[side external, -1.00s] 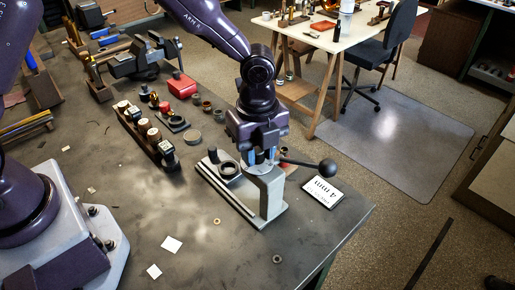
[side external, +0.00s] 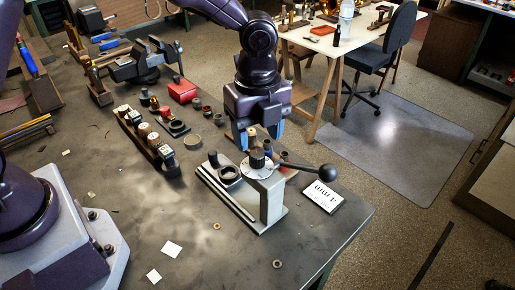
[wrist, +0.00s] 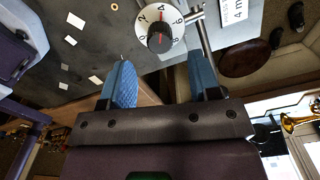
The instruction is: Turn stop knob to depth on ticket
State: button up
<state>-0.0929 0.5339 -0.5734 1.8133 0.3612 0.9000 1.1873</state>
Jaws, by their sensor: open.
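The stop knob (side external: 257,158) is a dark upright cylinder on a pale round dial atop the grey press-like fixture (side external: 272,200). In the wrist view the black knob (wrist: 159,41) sits on the white numbered dial (wrist: 176,22), with red marking toward the 4. The exact pointer reading is too small to be sure of. The ticket (side external: 323,196) lies right of the fixture and reads 4 mm; part of it shows in the wrist view (wrist: 240,10). My gripper (side external: 257,136) is open and empty, its blue fingers above and behind the knob, apart from it.
A lever with a black ball (side external: 327,171) sticks out right from the fixture. A rack of wooden-topped pieces (side external: 147,139), a red box (side external: 182,91) and a vise (side external: 140,63) stand farther left. The front bench top is mostly clear, with paper scraps and small rings.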

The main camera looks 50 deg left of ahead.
aim_at(257, 155)
notch_tip(257, 155, up, 7)
jog(key=shift+r, duration=0.2)
dwell(0.3)
jog(key=s+a+r+n+t, duration=0.2)
jog(key=s+a+r+n, duration=0.2)
jog(key=s+a+n, duration=0.3)
jog(key=s+a+r+n+t, duration=0.3)
jog(key=s+a+n, duration=0.4)
jog(key=s+n, duration=0.4)
jog(key=n, duration=0.3)
jog(key=shift+s+r+t, duration=0.2)
jog(key=shift+r+t, duration=0.1)
jog(key=shift+r, duration=0.1)
